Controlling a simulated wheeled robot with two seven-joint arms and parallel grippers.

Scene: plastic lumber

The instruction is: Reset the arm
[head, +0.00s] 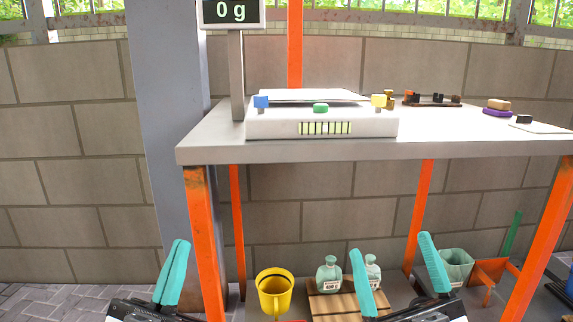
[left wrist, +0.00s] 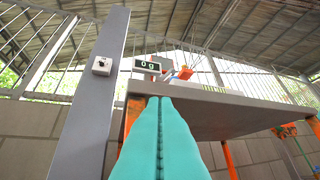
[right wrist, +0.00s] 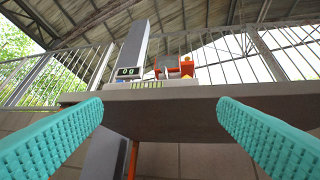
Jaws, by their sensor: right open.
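My left gripper (head: 177,262) is at the lower left of the head view, left of the table's front left leg. Its two teal fingers lie together with nothing between them, as the left wrist view (left wrist: 160,105) also shows. My right gripper (head: 395,262) is at the lower middle of the head view, in front of the table and below its top. Its teal fingers are spread wide and empty, and they also stand far apart in the right wrist view (right wrist: 160,110). Neither gripper touches any object that I can see.
The grey table (head: 215,152) has orange legs and carries a white scale (head: 270,125) whose display (head: 231,12) reads 0 g. A grey column (head: 165,110) stands left.

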